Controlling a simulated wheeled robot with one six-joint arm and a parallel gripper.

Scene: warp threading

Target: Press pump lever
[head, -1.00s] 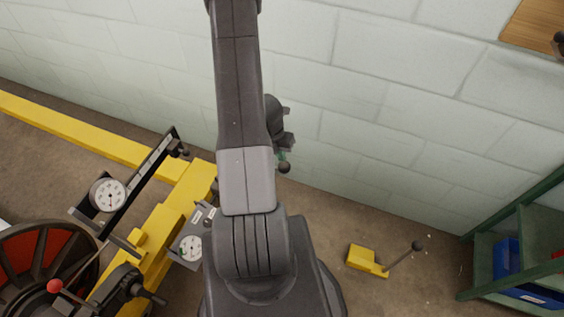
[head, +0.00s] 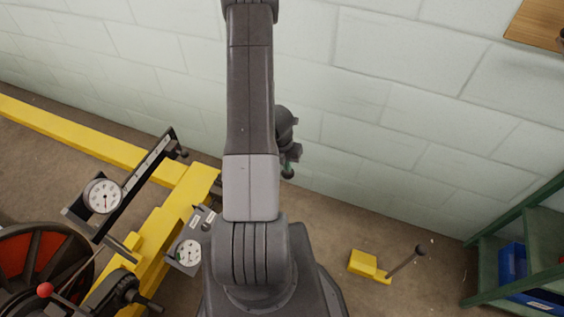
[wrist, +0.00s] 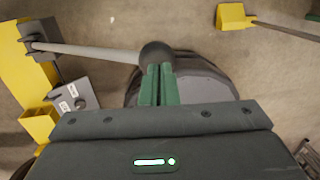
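A grey lever (wrist: 90,50) with a dark ball knob (wrist: 157,55) reaches in from a bracket on the yellow frame at the left of the wrist view. My gripper (wrist: 158,72) has its two green fingers side by side, with only a thin line between them, and their tips are at the knob. Whether they touch it is hard to tell. In the head view the knob (head: 287,172) shows just below my gripper (head: 289,163). Most of the lever is hidden there behind my arm.
The yellow frame (head: 135,152) carries a dial gauge (head: 104,196) and a grey box with a second dial (head: 188,252). A yellow block (head: 362,262) with a ball-ended rod stands on the floor. A green shelf (head: 482,270) is at the right, and a block wall is close behind.

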